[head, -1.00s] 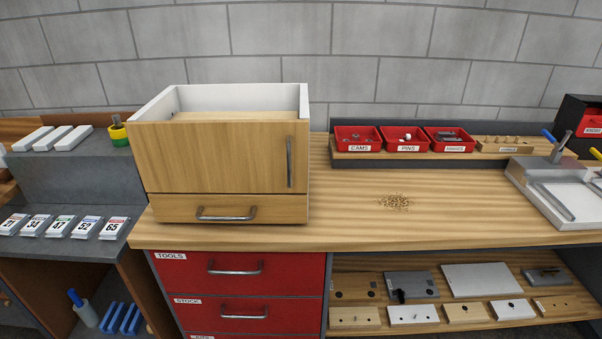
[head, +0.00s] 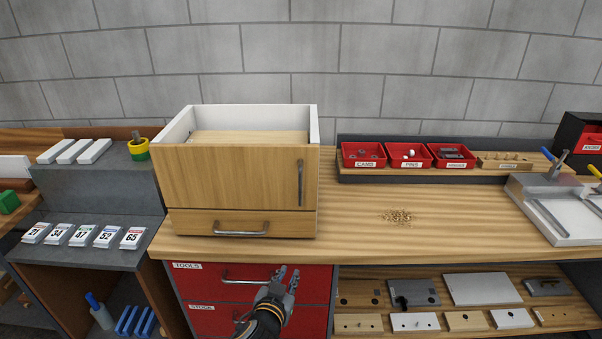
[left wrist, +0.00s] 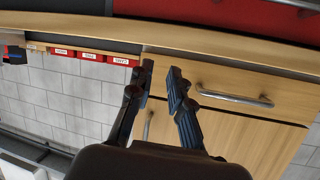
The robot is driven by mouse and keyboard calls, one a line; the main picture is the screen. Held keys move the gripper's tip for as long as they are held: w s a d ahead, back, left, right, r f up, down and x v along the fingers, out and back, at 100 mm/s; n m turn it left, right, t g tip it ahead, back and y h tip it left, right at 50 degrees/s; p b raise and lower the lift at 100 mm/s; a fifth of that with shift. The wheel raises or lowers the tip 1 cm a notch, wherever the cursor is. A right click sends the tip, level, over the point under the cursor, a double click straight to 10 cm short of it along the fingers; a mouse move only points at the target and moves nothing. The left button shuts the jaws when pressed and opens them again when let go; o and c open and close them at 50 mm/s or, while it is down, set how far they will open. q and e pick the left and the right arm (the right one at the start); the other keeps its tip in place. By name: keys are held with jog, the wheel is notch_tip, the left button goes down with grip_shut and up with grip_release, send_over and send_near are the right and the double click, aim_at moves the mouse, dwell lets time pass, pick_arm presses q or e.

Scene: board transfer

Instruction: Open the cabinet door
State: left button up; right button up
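The cabinet (head: 188,128) is a wooden-fronted box with white sides and an open top, standing on the workbench. Its door (head: 235,177) is shut and has a vertical metal handle (head: 300,183) near its right edge. Below it is a shut drawer (head: 190,222) with a horizontal handle (head: 240,230). My left gripper (head: 288,273) is open and empty, low in front of the red drawers and below the door handle. In the left wrist view, upside down, the gripper's fingers (left wrist: 160,75) are apart, with the drawer handle (left wrist: 235,98) beside them. My right gripper is not in view.
Red bins (head: 410,156) stand on a rack at the back right. The bench top (head: 450,210) right of the cabinet is mostly clear, apart from a small pile of brown bits (head: 397,216). Red drawers (head: 200,280) lie under the bench edge.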

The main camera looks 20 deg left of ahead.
aim_at(300, 185)
pick_arm(q)
notch_tip(300, 185, up, 19)
jog(key=s+n+t+p, duration=0.1)
jog(key=n+t, duration=0.1)
jog(key=t, duration=0.2)
jog(key=shift+y, duration=0.3)
jog(key=w+p, duration=0.1)
jog(key=w, duration=0.3)
jog(key=w+p, duration=0.1)
jog(key=w, duration=0.3)
jog(key=w+p, duration=0.1)
jog(key=w, duration=0.2)
jog(key=shift+w+a+r+p, duration=0.2)
jog(key=shift+w+r+p, duration=0.05)
jog(key=shift+w+p, duration=0.15)
jog(key=shift+w+f, duration=0.1)
jog(key=shift+w, duration=0.7)
grip_shut()
